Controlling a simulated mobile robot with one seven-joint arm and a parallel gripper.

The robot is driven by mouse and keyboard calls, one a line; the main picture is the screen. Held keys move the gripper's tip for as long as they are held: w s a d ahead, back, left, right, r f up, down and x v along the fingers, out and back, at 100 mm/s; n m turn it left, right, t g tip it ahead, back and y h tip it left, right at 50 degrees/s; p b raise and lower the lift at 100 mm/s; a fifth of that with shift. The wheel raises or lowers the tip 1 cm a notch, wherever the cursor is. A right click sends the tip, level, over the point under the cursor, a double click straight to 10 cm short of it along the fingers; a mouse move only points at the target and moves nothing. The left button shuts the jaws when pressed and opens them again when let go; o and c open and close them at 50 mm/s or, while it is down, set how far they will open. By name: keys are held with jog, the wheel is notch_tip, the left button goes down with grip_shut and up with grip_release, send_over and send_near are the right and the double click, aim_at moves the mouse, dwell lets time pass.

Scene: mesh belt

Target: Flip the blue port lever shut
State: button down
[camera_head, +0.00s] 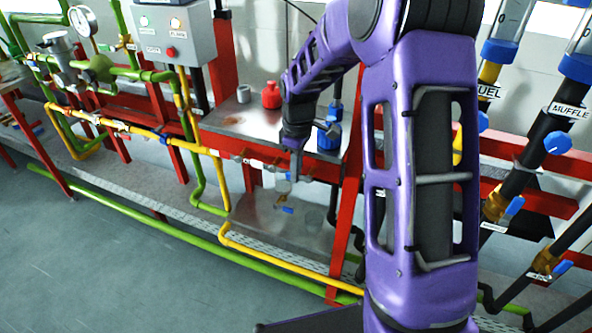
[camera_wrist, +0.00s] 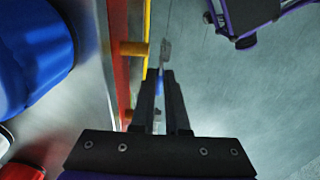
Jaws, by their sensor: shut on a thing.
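My gripper (camera_head: 296,172) reaches down in front of the red rail, below the metal shelf. In the wrist view my gripper's two dark fingers (camera_wrist: 160,76) are nearly together, with a thin blue strip, seemingly the blue lever (camera_wrist: 157,84), between them. A small grey piece (camera_wrist: 166,50) shows just beyond the fingertips. In the head view, a small blue piece (camera_head: 287,210) shows below the gripper; I cannot tell whether it is the same lever. The fingers and arm hide part of the port, and the lever's angle is not clear.
A red rail (camera_wrist: 122,50) and yellow pipe run close left of my fingers in the wrist view. A blue container (camera_head: 328,138) and red bottle (camera_head: 271,95) stand on the metal shelf (camera_head: 228,118). Yellow pipe (camera_head: 222,180) drops nearby. The floor (camera_head: 90,260) is open.

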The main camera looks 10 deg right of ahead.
jog(key=shift+s+d+r+t+y, duration=0.15)
jog(key=shift+r+t+y, duration=0.15)
jog(key=shift+t+y, duration=0.5)
jog(key=c, duration=0.9)
grip_release()
jog(key=v, duration=0.5)
jog(key=p+v, duration=0.1)
jog(key=v, duration=1.1)
jog(key=shift+w+d+r, duration=0.15)
jog(key=shift+w+r, duration=0.05)
jog(key=shift+r, duration=0.1)
